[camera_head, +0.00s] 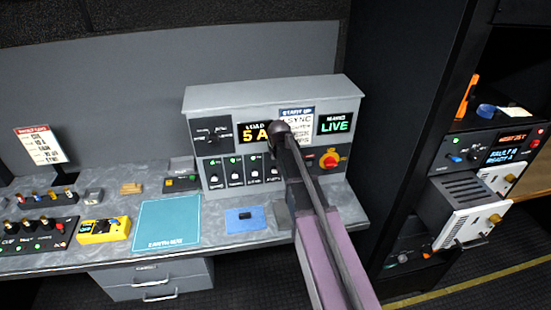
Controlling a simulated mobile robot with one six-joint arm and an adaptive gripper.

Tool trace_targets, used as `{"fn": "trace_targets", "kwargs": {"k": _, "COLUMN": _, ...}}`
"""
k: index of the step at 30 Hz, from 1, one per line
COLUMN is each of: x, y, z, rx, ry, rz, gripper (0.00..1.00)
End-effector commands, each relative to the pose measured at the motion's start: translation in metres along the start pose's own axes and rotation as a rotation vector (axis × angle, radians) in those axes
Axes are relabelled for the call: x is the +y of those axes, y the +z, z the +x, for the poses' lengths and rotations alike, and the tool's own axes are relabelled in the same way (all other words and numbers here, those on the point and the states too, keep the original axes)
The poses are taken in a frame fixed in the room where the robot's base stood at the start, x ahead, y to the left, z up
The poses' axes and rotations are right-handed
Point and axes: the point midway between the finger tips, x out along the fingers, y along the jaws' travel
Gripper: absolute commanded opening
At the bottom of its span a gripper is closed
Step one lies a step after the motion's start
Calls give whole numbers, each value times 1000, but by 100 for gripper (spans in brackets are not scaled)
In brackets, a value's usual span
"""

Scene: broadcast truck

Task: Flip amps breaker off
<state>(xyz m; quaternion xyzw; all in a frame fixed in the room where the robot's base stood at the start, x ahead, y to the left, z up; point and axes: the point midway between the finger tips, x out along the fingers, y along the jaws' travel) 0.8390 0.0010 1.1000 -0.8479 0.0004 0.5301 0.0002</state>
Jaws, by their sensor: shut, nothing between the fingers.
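The grey breaker panel (290,92) stands at the back of the desk. A row of black breaker switches (234,172) with white handles sits on its lower left, with small green marks above them. Their labels are too small to read, so I cannot tell which is amps. My gripper (280,128) is the dark end of my arm, in front of the panel's middle, over the lower edge of the displays. It looks shut and empty. My arm hides the panel area right of the switches. I cannot tell whether the gripper touches the panel.
An orange load display (256,133), a green LIVE display (334,123) and a red rotary knob (330,160) are on the panel. A teal mat (167,223), a blue pad (245,220) and a yellow device (103,229) lie on the desk. A dark rack (405,130) stands close on the right.

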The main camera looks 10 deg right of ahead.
Motion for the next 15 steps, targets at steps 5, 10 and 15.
{"fn": "trace_targets", "kwargs": {"k": 5, "x": 0, "y": 6, "z": 17, "rx": 0, "ry": 0, "rz": 0, "gripper": 0}}
{"fn": "trace_targets", "kwargs": {"k": 10, "x": 0, "y": 16, "z": 26, "rx": 0, "ry": 0, "rz": 0, "gripper": 0}}
{"fn": "trace_targets", "kwargs": {"k": 15, "x": 0, "y": 24, "z": 33, "rx": 0, "ry": 0, "rz": 0, "gripper": 0}}
